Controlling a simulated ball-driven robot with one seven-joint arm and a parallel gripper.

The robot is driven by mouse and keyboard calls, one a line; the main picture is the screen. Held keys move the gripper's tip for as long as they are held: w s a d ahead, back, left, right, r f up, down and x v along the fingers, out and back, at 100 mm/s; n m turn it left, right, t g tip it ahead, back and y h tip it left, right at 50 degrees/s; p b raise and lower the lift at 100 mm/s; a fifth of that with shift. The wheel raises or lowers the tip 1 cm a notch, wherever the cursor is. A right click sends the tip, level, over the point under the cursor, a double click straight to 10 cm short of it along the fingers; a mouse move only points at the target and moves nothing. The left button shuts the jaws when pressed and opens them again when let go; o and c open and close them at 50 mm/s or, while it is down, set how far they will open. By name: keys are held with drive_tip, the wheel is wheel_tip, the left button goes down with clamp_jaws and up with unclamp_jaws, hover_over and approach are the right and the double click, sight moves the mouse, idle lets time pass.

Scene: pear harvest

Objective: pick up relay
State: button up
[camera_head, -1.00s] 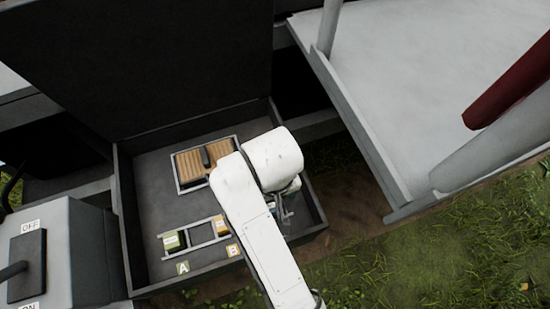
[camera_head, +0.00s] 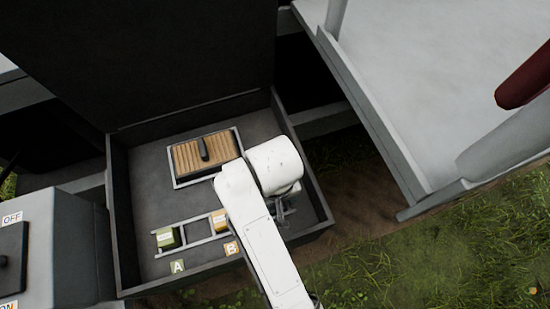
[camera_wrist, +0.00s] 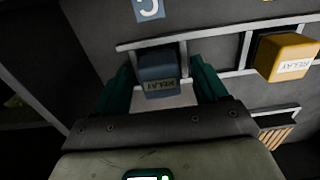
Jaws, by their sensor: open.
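A blue relay (camera_wrist: 158,82) sits in a slot of a grey rack (camera_wrist: 200,60) below a blue C label (camera_wrist: 149,9) in the wrist view. My gripper (camera_wrist: 160,66) is open, with one teal finger on each side of the blue relay. I cannot tell whether the fingers touch it. An orange relay (camera_wrist: 284,60) is in the rack to the right; it also shows in the head view (camera_head: 219,221) by the B label (camera_head: 231,249). A green relay (camera_head: 167,238) is near the A label (camera_head: 178,266). My arm hides the C slot in the head view.
The relays are inside an open dark box (camera_head: 120,218) with raised walls. A framed wooden-slatted panel (camera_head: 187,158) with a black handle lies behind the rack. A grey switch unit (camera_head: 70,255) stands at left, and a pale platform (camera_head: 430,80) at upper right.

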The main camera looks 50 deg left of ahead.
drive_tip(key=c, duration=1.1)
drive_tip(key=shift+o, duration=0.2)
drive_tip(key=shift+r, duration=0.15)
drive_tip(key=shift+r, duration=0.65)
wheel_tip(320, 180, up, 16)
drive_tip(key=p, duration=1)
drive_tip(key=shift+r, duration=0.25)
